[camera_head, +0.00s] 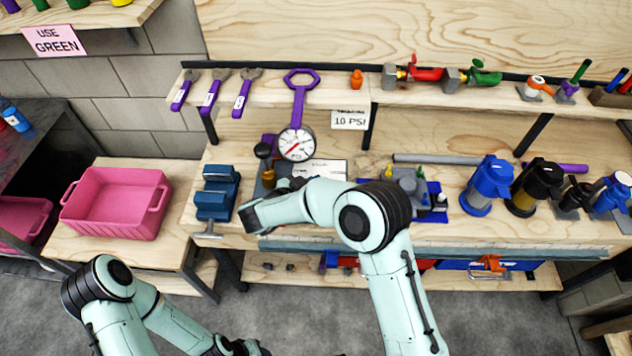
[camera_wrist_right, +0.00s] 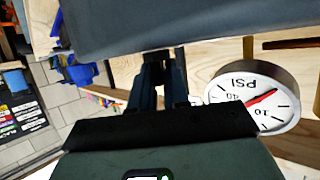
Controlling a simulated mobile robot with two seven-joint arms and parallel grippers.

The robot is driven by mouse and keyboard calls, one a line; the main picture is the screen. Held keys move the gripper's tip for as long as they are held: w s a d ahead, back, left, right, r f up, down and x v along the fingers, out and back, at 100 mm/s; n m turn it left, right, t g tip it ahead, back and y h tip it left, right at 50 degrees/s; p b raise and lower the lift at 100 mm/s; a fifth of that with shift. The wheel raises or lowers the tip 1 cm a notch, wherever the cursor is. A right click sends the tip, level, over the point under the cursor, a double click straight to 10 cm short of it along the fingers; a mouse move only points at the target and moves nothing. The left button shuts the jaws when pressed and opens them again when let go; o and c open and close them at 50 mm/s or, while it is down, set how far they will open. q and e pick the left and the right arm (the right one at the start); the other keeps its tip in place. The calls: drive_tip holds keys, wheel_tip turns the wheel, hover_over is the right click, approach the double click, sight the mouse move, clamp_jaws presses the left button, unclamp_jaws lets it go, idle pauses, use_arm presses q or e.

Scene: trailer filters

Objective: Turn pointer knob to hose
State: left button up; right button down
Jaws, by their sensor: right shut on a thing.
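My right gripper (camera_wrist_right: 160,85) is closed in the right wrist view. Its fingertips run up against a large dark grey surface (camera_wrist_right: 200,22), and what lies between them is hidden. In the head view my right forearm covers the gripper's tips, close to the brass fitting (camera_head: 268,178) below the gauge. The pointer knob cannot be made out clearly in either view. A round white PSI gauge (camera_head: 296,144) stands just behind the right hand; it also shows in the right wrist view (camera_wrist_right: 252,103). My left gripper (camera_head: 240,347) is at the bottom edge, partly cut off.
A blue vise (camera_head: 216,194) stands left of the right hand. A black ball knob (camera_head: 263,150) rises beside the gauge. Blue (camera_head: 486,188) and black (camera_head: 535,187) filter housings stand right. A pink bin (camera_head: 115,205) sits on the left table. Wrenches lie on the shelf above.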

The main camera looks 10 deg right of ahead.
drive_tip(key=c, duration=1.2)
unclamp_jaws()
drive_tip(key=shift+d, duration=0.1)
drive_tip(key=v, duration=1.3)
drive_tip(key=shift+b, duration=0.45)
drive_tip(key=shift+r, duration=0.1)
